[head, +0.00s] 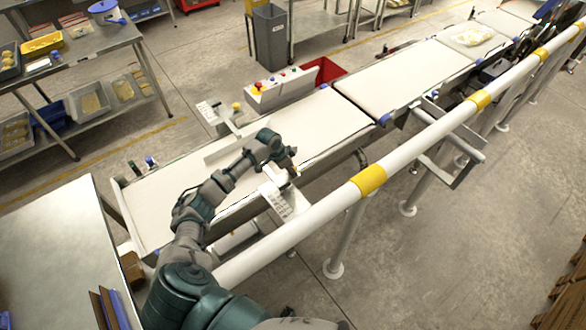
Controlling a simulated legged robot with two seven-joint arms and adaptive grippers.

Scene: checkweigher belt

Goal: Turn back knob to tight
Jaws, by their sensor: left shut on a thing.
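My left arm reaches up from the bottom edge over the near part of the belt. My left gripper (291,174) is at the near-side guide bracket (272,197), a pale plate with scale marks. It is shut on a small yellow knob (295,169) there, mostly hidden by the fingers. Another yellow knob (236,106) stands free on the far-side bracket (207,111), well apart from the gripper. I cannot tell from this view how tight either knob is. My right gripper is not in view.
The white conveyor belt (165,196) runs toward the upper right. A white rail with yellow bands (425,140) runs along its near side, close to my arm. A control box with buttons (282,88) stands behind the belt. A steel table (50,255) is at the left.

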